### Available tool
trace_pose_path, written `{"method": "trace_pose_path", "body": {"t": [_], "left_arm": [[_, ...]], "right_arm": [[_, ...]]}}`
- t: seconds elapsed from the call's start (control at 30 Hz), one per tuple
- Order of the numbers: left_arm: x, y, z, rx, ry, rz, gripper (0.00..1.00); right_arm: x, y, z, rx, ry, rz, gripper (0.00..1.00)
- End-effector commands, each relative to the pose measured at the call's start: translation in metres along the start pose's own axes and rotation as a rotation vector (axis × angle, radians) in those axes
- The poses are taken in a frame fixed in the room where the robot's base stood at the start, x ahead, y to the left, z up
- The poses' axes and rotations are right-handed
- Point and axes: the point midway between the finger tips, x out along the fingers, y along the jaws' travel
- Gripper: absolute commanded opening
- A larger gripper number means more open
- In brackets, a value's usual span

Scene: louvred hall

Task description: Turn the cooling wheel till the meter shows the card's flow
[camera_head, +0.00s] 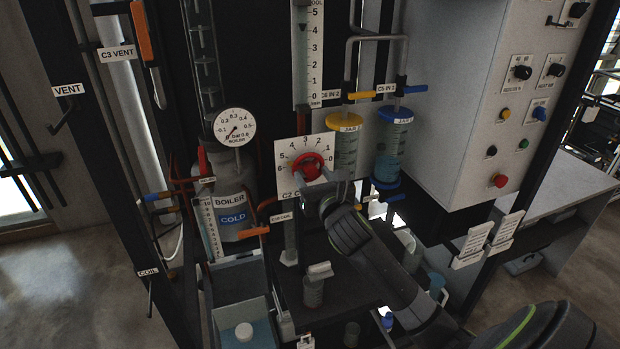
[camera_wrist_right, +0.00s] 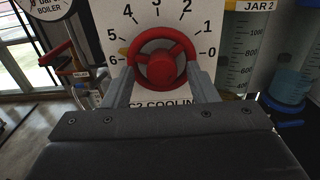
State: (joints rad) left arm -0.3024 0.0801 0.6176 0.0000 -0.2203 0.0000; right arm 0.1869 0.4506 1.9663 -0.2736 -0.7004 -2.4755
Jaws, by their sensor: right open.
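The red cooling wheel (camera_head: 316,164) sits on a white dial plate (camera_head: 289,152) numbered 0 to 6, labelled C2 COOLIN in part. Two white cards (camera_head: 472,246) at the right carry unreadable text. My left gripper is out of view.
A boiler (camera_head: 232,207) with a round gauge (camera_head: 235,127) stands left of the wheel. A yellow-capped jar (camera_head: 346,150) and a blue-capped jar (camera_head: 393,145) hang close on the right. A grey tray (camera_head: 240,285) and small vessels are below.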

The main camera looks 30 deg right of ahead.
Motion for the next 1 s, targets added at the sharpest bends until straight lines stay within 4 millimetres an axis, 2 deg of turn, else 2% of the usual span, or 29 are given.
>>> {"method": "trace_pose_path", "body": {"t": [0.03,0.17,0.5,0.77,1.0], "left_arm": [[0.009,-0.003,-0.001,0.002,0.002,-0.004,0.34],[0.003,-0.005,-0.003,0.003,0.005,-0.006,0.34],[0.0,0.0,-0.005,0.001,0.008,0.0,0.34],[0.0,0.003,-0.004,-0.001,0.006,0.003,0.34],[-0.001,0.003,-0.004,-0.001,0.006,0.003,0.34]], "right_arm": [[0.008,0.0,-0.004,0.0,-0.002,0.0,0.53],[0.007,0.0,0.0,0.0,0.001,0.0,0.53],[0.023,0.0,0.003,-0.002,-0.004,0.0,0.53],[0.026,0.0,0.004,-0.005,-0.009,0.0,0.53],[0.026,-0.001,0.004,-0.008,-0.009,-0.001,0.24]]}}
